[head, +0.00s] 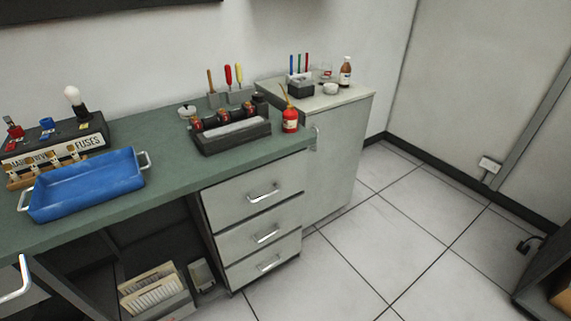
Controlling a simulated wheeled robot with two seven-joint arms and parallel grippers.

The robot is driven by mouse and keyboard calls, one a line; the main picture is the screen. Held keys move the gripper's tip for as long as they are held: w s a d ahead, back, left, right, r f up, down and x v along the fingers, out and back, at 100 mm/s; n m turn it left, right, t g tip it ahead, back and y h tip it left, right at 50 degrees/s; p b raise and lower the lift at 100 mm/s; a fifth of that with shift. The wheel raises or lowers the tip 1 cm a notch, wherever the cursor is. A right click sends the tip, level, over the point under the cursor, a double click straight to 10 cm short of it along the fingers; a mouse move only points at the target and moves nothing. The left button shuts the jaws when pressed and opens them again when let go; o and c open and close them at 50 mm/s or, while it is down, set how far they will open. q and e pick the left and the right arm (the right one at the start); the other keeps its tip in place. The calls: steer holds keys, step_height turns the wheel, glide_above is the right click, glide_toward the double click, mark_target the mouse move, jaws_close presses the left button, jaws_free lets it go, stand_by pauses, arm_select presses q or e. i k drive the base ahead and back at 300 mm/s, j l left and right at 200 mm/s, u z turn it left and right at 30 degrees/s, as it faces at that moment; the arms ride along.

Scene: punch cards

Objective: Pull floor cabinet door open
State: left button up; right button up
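The floor cabinet (350,102) stands at the right end of the green desk, against the back wall. Its pale grey door (338,170) faces me and looks shut. A small metal handle (314,138) is near the door's left edge, just past the desk's corner. The left part of the door is hidden behind the desk and its drawers. Neither of my grippers is in view.
The green desk (170,175) holds a blue tray (90,185), a dark tool rack and a red bottle (290,119) near its right corner. Three drawers (250,190) under it are shut.

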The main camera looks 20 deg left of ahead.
mark_target(333, 162)
steer(key=u, duration=0.2)
steer(key=i+l, duration=0.2)
steer(key=i, duration=0.3)
steer(key=i+l, duration=0.2)
steer(key=i, duration=0.3)
steer(key=i+l, duration=0.2)
steer(key=i, duration=0.25)
steer(key=i+l+z, duration=0.1)
steer(key=i, duration=0.4)
steer(key=l, duration=0.1)
